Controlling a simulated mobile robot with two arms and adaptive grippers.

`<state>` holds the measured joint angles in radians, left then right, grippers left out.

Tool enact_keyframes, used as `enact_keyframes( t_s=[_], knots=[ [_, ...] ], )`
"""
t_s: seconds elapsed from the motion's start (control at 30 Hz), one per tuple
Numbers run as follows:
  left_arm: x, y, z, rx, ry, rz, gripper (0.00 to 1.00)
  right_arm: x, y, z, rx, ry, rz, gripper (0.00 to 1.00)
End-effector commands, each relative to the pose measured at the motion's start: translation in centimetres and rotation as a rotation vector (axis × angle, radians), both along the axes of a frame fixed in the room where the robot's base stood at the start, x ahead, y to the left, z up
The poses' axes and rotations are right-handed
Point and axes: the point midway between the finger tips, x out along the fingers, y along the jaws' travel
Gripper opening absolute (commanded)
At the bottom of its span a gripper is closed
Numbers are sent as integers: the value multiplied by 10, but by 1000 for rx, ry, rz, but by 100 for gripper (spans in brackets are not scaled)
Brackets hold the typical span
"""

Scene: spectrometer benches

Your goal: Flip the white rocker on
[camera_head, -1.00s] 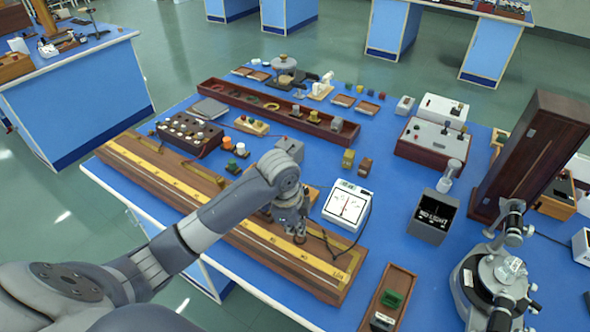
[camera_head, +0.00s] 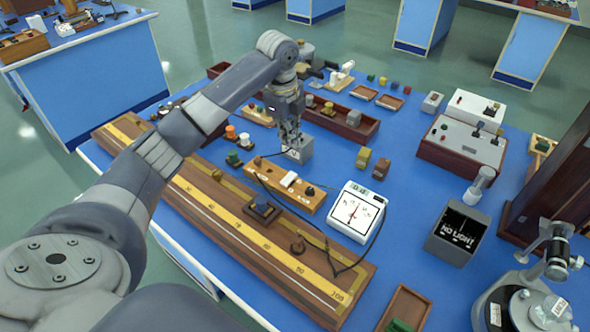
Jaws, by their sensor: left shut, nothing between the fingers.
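The white rocker (camera_head: 290,180) sits on top of a small light-wood board (camera_head: 276,190) in the middle of the bench, between a small terminal and a dark knob (camera_head: 310,192). Which way the rocker is tipped is too small to tell. My left gripper (camera_head: 291,151) is shut and empty. Its fingers point down above and just beyond the rocker in the picture, in front of a grey box (camera_head: 304,152). It looks apart from the rocker. My right gripper is not in view.
A long wooden rail with a yellow scale (camera_head: 235,232) lies in front of the board. A white meter (camera_head: 357,211) stands to the right, with a dark cable near it. A "NO LIGHT" box (camera_head: 457,234) is farther right. Bare blue bench shows between them.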

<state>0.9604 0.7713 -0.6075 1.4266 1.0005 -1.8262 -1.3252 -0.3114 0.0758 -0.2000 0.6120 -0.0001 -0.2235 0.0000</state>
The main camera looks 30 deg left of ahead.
Motion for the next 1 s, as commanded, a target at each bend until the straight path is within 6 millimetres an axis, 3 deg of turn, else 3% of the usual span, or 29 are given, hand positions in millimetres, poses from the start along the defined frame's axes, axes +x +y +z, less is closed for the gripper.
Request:
enact_keyframes(
  t_s=[0.17, 0.3, 0.7, 1.0],
  knots=[
    [2, -1, -21, 0, 5, 1, 0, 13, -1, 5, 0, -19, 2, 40],
    [6, -1, -49, -1, 5, 1, 0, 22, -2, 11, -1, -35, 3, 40],
    [16, -2, -122, 0, 4, 1, 0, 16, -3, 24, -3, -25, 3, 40],
    [19, -1, -137, 2, -1, 0, 0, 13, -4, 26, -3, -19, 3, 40]
  ],
)
